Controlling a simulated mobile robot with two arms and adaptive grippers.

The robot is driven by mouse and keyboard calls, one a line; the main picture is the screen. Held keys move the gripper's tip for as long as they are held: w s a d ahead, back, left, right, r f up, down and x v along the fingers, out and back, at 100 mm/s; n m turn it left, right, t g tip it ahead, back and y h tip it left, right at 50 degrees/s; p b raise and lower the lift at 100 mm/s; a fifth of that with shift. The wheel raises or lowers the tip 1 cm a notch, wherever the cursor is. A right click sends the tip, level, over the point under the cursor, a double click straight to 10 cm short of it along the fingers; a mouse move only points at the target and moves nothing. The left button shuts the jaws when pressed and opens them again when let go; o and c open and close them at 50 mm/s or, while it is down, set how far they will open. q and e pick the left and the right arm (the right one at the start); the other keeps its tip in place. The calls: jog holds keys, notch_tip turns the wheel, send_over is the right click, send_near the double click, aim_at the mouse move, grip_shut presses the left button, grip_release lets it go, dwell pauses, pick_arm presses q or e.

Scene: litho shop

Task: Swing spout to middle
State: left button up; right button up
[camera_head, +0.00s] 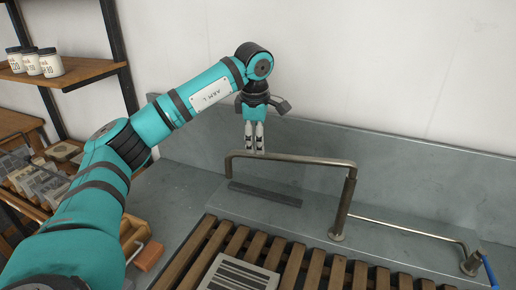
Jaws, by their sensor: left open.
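I cannot tell whether the fingers touch the tube. My right gripper is out of view.
A wooden slatted rack (305,266) lies in front, with a striped plate (238,274) on it. A dark bar (265,194) lies behind the rack. A thin pipe (400,226) runs right from the post. A wooden box (133,238) and a shelf with jars (52,63) are at left.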

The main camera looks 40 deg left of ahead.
pick_arm(q)
jog(key=shift+w+a+f+p, duration=0.1)
jog(key=shift+w+f+p, duration=0.1)
jog(key=shift+f, duration=0.9)
jog(key=shift+w+a+f+p, duration=0.1)
jog(key=shift+w+f+p, duration=0.05)
jog(key=shift+f, duration=0.95)
grip_shut()
